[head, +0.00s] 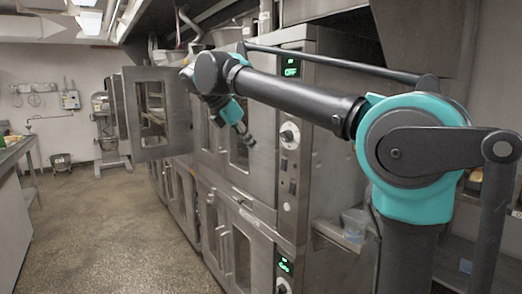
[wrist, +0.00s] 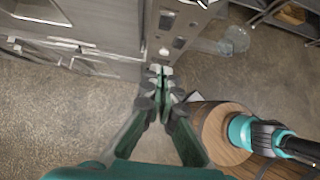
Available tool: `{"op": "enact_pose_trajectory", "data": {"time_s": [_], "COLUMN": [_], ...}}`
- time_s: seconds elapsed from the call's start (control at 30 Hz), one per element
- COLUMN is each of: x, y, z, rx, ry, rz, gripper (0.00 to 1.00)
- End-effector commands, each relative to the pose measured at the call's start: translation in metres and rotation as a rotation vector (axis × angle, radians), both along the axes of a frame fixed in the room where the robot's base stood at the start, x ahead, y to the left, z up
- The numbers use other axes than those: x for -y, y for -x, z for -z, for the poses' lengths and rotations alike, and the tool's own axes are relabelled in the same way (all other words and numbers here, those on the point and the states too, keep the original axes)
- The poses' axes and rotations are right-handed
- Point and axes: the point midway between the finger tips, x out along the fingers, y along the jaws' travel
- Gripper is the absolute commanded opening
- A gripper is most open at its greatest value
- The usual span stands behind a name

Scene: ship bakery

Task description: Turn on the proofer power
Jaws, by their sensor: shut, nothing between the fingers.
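A stack of steel cabinets with glass doors stands along the right wall, and I cannot tell which one is the proofer. Its narrow control panel (head: 288,150) carries an upper green-lit display (head: 291,67), a round knob (head: 289,135) and small dark switches (head: 284,163). A lower green display (head: 285,265) sits further down. My gripper (head: 248,138) is shut and empty, in front of the doors and left of the knob in the head view. In the wrist view my gripper (wrist: 160,75) points toward the panel (wrist: 172,35); whether it touches cannot be told.
An open cabinet door (head: 148,112) juts into the aisle at the back. Floor (head: 110,220) is clear left of the cabinets. A counter (head: 14,190) stands at far left. A clear container (head: 354,222) sits on a shelf right of the panel.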

Motion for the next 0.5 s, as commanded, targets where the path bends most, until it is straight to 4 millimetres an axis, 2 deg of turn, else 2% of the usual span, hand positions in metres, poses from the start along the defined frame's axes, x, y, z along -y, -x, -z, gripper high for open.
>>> {"op": "enact_pose_trajectory", "data": {"time_s": [0.33, 0.5], "x": [0.001, 0.010], "y": [-0.001, -0.008], "z": [0.004, 0.019], "rx": [0.000, 0.000], "ry": [0.000, 0.000], "rz": [0.000, 0.001], "gripper": [0.00, 0.00]}}
